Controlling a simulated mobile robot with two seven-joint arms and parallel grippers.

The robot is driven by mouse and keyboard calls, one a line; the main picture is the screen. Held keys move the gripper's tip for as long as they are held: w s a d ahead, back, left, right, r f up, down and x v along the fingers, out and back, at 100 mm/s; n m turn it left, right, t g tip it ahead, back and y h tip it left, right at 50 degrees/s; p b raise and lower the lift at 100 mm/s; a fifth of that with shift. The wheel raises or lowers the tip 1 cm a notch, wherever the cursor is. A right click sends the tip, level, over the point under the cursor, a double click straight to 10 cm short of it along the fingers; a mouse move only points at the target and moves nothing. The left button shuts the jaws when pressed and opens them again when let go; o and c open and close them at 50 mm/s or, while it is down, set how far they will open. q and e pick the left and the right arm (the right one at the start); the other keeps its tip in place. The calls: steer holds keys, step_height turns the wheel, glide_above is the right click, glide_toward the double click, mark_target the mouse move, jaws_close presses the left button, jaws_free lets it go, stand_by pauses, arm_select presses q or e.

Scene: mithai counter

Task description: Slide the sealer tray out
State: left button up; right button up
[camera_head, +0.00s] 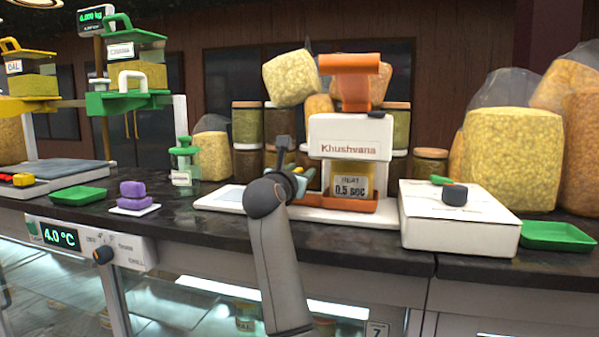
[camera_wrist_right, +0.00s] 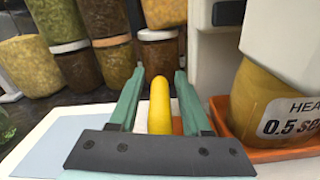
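The sealer (camera_head: 349,150) is a white machine marked "Khushvana" with an orange top. The orange sealer tray (camera_head: 362,206) lies low in it, and its rim also shows in the right wrist view (camera_wrist_right: 217,112). A yellow packet labelled 0.5 sec (camera_wrist_right: 245,95) stands in the tray under the head. A yellow rounded handle (camera_wrist_right: 160,105) sticks out at the tray's left side. My right gripper (camera_head: 300,176) is open there, its two green fingers (camera_wrist_right: 160,85) on either side of the handle with gaps showing. My left gripper is not in view.
A white box with a dark knob (camera_head: 455,193) stands close right of the sealer. Jars (camera_head: 247,125) and large snack bags (camera_head: 511,160) stand behind. Some dark counter (camera_head: 190,212) is clear.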

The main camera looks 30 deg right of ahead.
jaws_close()
stand_by(1.2)
